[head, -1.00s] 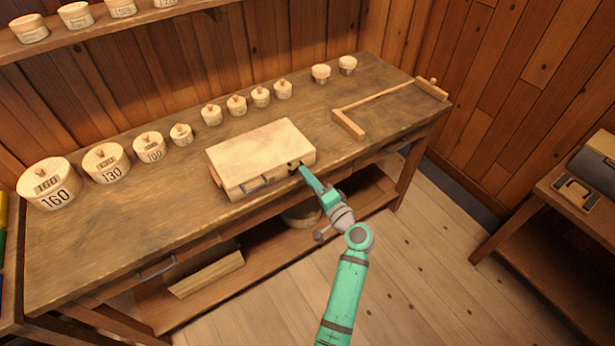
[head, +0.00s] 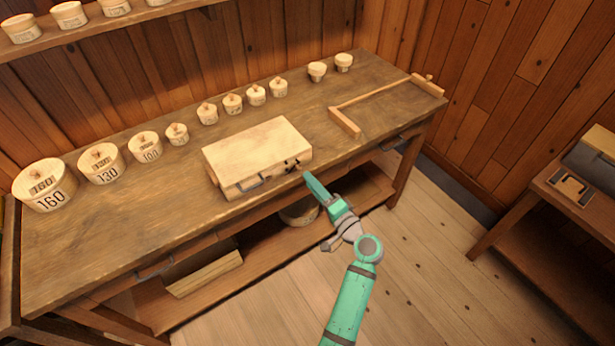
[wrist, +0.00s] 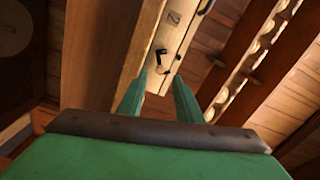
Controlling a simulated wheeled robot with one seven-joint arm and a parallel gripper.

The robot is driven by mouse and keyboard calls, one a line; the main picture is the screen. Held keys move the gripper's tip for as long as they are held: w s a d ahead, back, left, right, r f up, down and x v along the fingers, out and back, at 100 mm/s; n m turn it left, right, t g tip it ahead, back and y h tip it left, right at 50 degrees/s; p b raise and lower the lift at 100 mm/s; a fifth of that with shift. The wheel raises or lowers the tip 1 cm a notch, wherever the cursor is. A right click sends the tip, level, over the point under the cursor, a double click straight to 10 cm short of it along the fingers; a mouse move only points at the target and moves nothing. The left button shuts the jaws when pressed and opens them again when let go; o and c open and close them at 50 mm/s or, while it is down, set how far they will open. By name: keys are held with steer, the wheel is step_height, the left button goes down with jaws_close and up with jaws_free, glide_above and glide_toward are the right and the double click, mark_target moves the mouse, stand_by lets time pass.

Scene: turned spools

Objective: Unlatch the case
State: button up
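The pale wooden case (head: 256,150) lies closed on the workbench, with a dark handle (head: 250,184) on its front. A small dark latch (head: 291,163) sits on the front near its right end. In the wrist view the latch (wrist: 161,57) shows as a bent black piece with a round pale spot below it, on the case's front (wrist: 175,30). My gripper (head: 307,176) is just in front of the case's right end, apart from it. In the wrist view my gripper's two green fingers (wrist: 158,98) stand apart with nothing between them, and the latch is beyond their tips.
The workbench (head: 120,225) holds a row of lidded round boxes (head: 102,163) behind and left of the case. A wooden bar frame (head: 380,98) lies to the right. A lower shelf (head: 220,285) runs under the bench. The floor (head: 440,260) at right is open.

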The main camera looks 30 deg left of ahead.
steer(key=v, duration=0.6)
steer(key=shift+w, duration=0.1)
stand_by(0.3)
steer(key=s+d+f+m+t+h, duration=0.45)
steer(key=s+d+f+h, duration=0.65)
steer(key=s+d+f, duration=0.4)
steer(key=s+d+r+n+t+h, duration=0.2)
steer(key=s+d+h, duration=0.2)
steer(key=s+d, duration=0.55)
steer(key=s+d+r+n+t+h, duration=0.1)
steer(key=s+r+n, duration=0.3)
steer(key=s+r, duration=0.6)
steer(key=shift+s+d+r+t+h, duration=0.3)
steer(key=shift+r+t, duration=0.25)
steer(key=shift+r, duration=0.15)
